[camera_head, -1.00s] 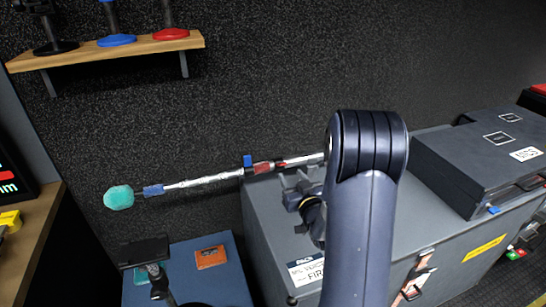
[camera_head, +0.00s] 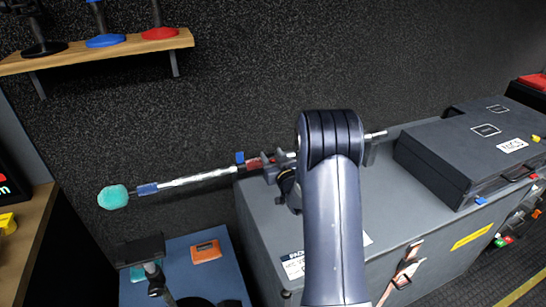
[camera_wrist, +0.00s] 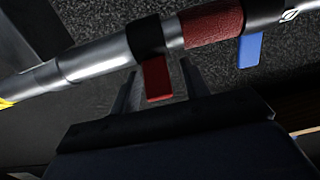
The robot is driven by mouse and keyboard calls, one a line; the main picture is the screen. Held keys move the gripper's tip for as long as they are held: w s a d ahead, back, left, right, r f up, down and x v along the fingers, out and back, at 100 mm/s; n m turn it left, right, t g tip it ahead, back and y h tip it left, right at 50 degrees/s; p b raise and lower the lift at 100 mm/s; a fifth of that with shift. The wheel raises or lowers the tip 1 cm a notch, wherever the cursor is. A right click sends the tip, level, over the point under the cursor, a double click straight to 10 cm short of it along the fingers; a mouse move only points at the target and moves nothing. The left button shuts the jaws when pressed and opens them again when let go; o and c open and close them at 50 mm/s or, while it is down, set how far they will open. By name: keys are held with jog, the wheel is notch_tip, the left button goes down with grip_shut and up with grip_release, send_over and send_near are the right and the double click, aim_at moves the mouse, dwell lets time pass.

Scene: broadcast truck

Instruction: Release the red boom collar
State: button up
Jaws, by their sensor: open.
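The boom pole (camera_head: 196,180) runs slantwise past the grey case, with a teal foam tip (camera_head: 113,197) at its left end. In the wrist view, a red lever (camera_wrist: 157,80) hangs down from a black collar (camera_wrist: 146,37) beside a dark red grip (camera_wrist: 212,24). A blue lever (camera_wrist: 249,51) hangs farther right and also shows in the head view (camera_head: 240,157). My gripper (camera_wrist: 158,72) is open, its fingers on either side of the red lever. I cannot tell whether they touch it. In the head view my arm hides part of the pole.
The grey case (camera_head: 388,213) stands under the pole, with a black case (camera_head: 462,160) on its right. A blue-topped surface (camera_head: 180,285) with an orange item (camera_head: 206,251) is at lower left. A wooden shelf (camera_head: 120,50) is on the dark wall.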

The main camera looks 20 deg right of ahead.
grip_shut()
jog(key=b, duration=0.3)
jog(key=shift+s+f+t, duration=0.1)
jog(key=shift+f+t, duration=0.2)
jog(key=shift+f, duration=0.1)
jog(key=shift+b, duration=0.7)
jog(key=t+b, duration=0.1)
jog(key=b, duration=0.3)
jog(key=shift+s+f, duration=0.1)
jog(key=shift+s, duration=0.05)
jog(key=shift+s+t+b, duration=0.1)
jog(key=shift+t+b, duration=0.3)
jog(key=shift+b, duration=0.55)
jog(key=shift+r, duration=0.2)
grip_release()
